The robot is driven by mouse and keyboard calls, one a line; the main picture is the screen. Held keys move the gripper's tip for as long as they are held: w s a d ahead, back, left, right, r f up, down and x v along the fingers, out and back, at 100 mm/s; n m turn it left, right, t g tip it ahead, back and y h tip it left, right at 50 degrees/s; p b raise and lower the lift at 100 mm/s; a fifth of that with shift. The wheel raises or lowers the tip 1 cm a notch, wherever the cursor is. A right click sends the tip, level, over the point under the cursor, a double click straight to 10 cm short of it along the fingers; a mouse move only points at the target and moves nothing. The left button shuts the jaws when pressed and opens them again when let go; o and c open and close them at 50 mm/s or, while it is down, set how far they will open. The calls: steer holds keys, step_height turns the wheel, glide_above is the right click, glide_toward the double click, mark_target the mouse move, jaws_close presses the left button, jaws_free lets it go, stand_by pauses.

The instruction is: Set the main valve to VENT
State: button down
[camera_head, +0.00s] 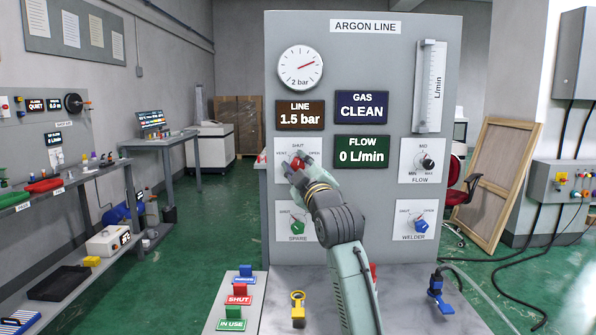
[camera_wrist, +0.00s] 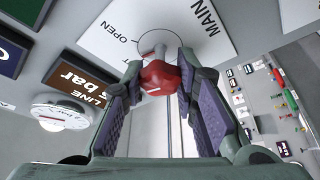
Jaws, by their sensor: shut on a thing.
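The main valve is a red knob (camera_wrist: 160,78) on a white plate (camera_wrist: 118,22) reading MAIN and OPEN in the wrist view. In the head view the plate (camera_head: 281,148) reads VENT at left, SHUT at top and OPEN at right. My gripper (camera_head: 297,163) is at this knob, its fingers hiding much of it. In the wrist view my gripper's two fingers (camera_wrist: 160,66) close on the knob from both sides. The knob's exact pointing direction cannot be told.
The ARGON LINE panel (camera_head: 367,90) shows LINE 1.5 bar, GAS CLEAN and FLOW 0 L/min. Nearby are a black FLOW knob (camera_head: 427,163), a green SPARE knob (camera_head: 297,226) and a blue WELDER knob (camera_head: 421,226). Tags and a yellow padlock (camera_head: 298,305) stand on the shelf below.

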steer(key=n, duration=0.2)
steer(key=n+g, duration=0.1)
steer(key=n, duration=0.1)
steer(key=shift+d+g+y, duration=0.1)
steer(key=shift+g+y, duration=0.2)
steer(key=n+g, duration=0.1)
steer(key=n, duration=0.3)
steer(key=shift+r+p, duration=0.1)
steer(key=shift+p, duration=0.3)
steer(key=n+g+h+p, duration=0.1)
steer(key=n+p, duration=0.1)
steer(key=n, duration=0.1)
steer(key=shift+n+g, duration=0.4)
steer(key=shift+n+g+h+p, duration=0.3)
steer(key=shift+n+h+p, duration=0.2)
steer(key=shift+n, duration=0.5)
steer(key=c, duration=1.2)
jaws_free()
steer(key=shift+c, duration=0.2)
